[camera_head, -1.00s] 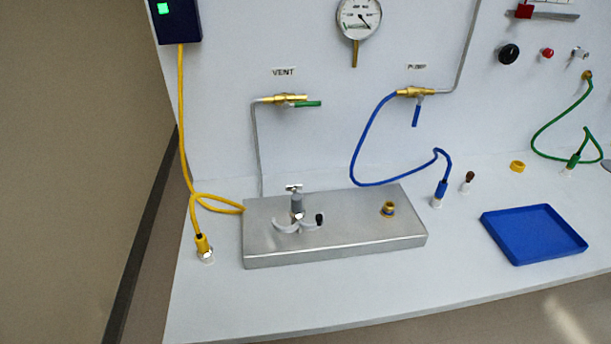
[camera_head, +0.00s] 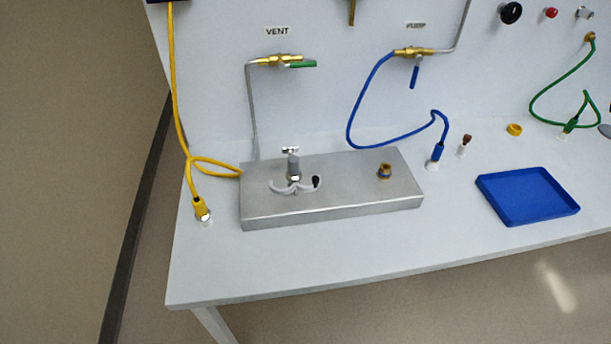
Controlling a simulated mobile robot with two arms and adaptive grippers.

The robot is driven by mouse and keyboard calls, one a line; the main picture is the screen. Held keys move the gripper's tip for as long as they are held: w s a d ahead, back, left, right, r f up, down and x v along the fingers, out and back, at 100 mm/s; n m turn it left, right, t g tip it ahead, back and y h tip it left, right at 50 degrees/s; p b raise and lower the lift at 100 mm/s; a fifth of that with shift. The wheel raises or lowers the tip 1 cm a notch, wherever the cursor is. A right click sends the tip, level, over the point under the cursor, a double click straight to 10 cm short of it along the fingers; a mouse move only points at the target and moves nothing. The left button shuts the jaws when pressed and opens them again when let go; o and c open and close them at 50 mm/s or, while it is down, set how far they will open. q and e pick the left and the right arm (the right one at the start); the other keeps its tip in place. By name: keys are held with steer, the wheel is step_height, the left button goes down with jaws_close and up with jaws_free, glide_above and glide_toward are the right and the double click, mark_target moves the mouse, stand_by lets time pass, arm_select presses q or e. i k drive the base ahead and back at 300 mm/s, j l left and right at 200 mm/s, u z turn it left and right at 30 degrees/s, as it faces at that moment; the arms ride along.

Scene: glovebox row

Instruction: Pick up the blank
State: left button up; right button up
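No part is labelled as the blank, and I cannot tell for certain which one it is. A silver metal block (camera_head: 340,195) lies on the white bench. On its left half stands a silver fitting (camera_head: 293,172) with a small cross handle on top and a pale, curved clamp-like piece (camera_head: 291,188) with a dark knob around its foot. On its right half stands a brass fitting (camera_head: 384,170). A small white piece with a brown top (camera_head: 464,146) stands on the bench right of the block. Neither of my grippers is in view.
A blue tray (camera_head: 527,196), empty, lies at the right. A yellow ring (camera_head: 514,130) lies behind it. A yellow hose (camera_head: 174,100), blue hose (camera_head: 350,115) and green hose (camera_head: 563,85) run to bench connectors. The bench front (camera_head: 330,255) is clear.

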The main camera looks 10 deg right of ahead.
mark_target(293, 173)
steer(key=l+u, duration=0.4)
steer(key=k+l+u, duration=0.1)
steer(key=l+u, duration=0.3)
steer(key=k+l+u, duration=0.15)
steer(key=l+u, duration=0.25)
steer(key=j, duration=0.1)
